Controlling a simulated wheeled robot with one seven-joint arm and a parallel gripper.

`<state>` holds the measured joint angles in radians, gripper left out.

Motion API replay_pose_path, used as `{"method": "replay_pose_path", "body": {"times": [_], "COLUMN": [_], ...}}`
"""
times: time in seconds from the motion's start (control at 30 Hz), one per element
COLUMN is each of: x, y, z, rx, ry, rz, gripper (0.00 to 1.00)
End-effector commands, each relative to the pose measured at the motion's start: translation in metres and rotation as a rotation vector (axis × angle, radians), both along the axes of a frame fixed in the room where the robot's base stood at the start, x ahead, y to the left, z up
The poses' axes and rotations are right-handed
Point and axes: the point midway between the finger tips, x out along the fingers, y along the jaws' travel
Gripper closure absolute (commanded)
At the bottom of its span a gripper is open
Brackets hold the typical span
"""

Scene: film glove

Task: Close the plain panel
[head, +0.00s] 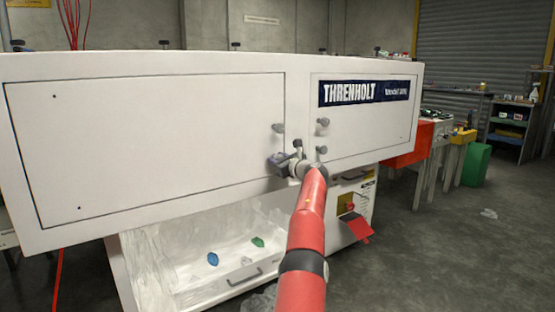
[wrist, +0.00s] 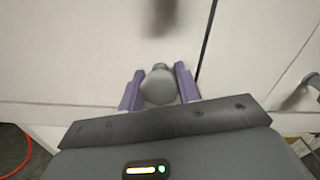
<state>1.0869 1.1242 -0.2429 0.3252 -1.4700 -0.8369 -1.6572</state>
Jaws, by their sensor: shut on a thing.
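The plain panel (head: 150,150) is the wide white door on the left of the white cabinet, with no label. It looks about flush with the cabinet face, with a thin dark seam around it. Its upper grey knob (head: 278,128) is near its right edge. My gripper (head: 278,160) is at the panel's lower right corner. In the wrist view the purple fingers are on both sides of a round grey knob (wrist: 158,88), just left of the seam, and shut on it.
The right door carries a dark THRENHOLT label (head: 366,91) and two grey knobs, and looks flush. Below is an open clear-lined bin (head: 170,285) with blue and green pieces. A red box (head: 409,145) and green bin (head: 475,164) stand right. The floor at right is mostly clear.

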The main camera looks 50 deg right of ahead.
Motion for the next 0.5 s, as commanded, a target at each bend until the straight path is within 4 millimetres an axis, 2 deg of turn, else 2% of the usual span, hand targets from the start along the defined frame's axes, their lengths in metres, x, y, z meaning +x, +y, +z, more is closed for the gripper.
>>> {"method": "replay_pose_path", "body": {"times": [0.07,0.1,0.2,0.27,0.5], "x": [0.0010,0.0010,0.0012,0.0013,0.0011], "y": [-0.0002,-0.0001,0.0000,0.0001,0.0006], "z": [0.0024,0.0024,0.0026,0.0027,0.0030], "rx": [-0.001,-0.001,-0.001,-0.001,-0.002], "ry": [-0.005,-0.005,-0.005,-0.005,-0.006], "rz": [-0.006,-0.006,-0.005,-0.005,-0.004], "gripper": [1.00,0.64,0.51,0.47,0.46]}}
